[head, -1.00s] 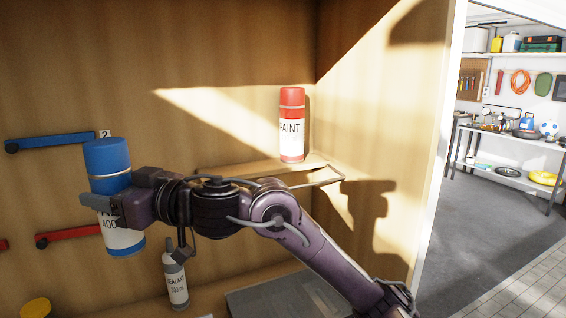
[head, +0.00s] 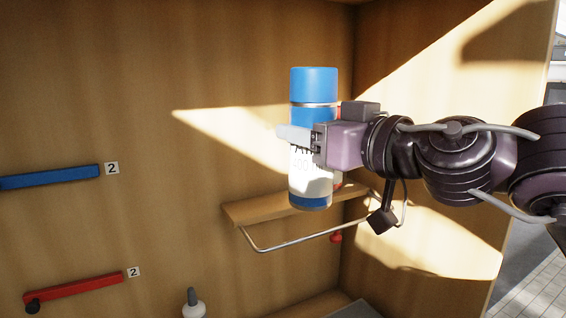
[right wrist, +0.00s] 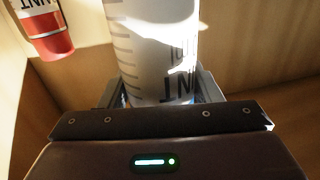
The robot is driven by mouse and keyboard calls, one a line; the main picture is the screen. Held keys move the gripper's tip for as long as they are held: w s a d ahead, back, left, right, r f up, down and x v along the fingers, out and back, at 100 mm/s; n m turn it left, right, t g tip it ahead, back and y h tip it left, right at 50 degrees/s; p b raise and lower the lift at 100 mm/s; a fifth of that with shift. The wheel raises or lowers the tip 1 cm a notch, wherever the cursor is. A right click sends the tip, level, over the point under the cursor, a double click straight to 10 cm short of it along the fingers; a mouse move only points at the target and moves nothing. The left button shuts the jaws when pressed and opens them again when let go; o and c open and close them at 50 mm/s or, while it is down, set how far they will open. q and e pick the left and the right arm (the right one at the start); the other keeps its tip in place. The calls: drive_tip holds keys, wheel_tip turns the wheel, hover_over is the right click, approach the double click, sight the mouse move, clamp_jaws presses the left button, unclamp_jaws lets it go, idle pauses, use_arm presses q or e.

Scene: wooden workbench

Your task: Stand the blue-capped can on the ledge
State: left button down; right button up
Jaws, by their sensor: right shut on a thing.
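The blue-capped can (head: 314,85) is upright in my right gripper (head: 318,132), which is shut around its middle. In the head view the can hangs in front of the ledge (head: 250,210), a short wooden shelf with a metal rail; its base overlaps the ledge in the picture, and I cannot tell whether they touch. In the right wrist view the can's white label (right wrist: 160,50) shows between the fingers (right wrist: 155,92). A red paint can (right wrist: 50,30) shows at the upper left there; in the head view it is mostly hidden behind the held can and gripper. My left gripper is not in view.
A blue bar (head: 50,177) and a red bar (head: 75,287) are on the back wall at left. A bottle with a grey nozzle (head: 193,305) stands low in front. The cabinet's side wall (head: 440,130) is at right. The ledge's left end looks bare.

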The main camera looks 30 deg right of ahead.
drive_tip(key=w+p, duration=0.2)
drive_tip(key=w, duration=0.3)
drive_tip(key=w+p, duration=0.2)
drive_tip(key=w, duration=0.4)
drive_tip(key=w+d+p, duration=0.1)
drive_tip(key=w+p, duration=0.2)
drive_tip(key=w, duration=0.2)
drive_tip(key=shift+w+r, duration=0.2)
drive_tip(key=shift+w, duration=0.15)
drive_tip(key=f, duration=0.3)
drive_tip(key=shift+w, duration=0.2)
drive_tip(key=shift+s+f, duration=0.15)
drive_tip(key=shift+f, duration=0.35)
wheel_tip(320, 180, down, 2)
drive_tip(key=shift+f, duration=0.1)
drive_tip(key=shift+w+f, duration=0.2)
drive_tip(key=shift+f, duration=0.4)
drive_tip(key=shift+f, duration=0.1)
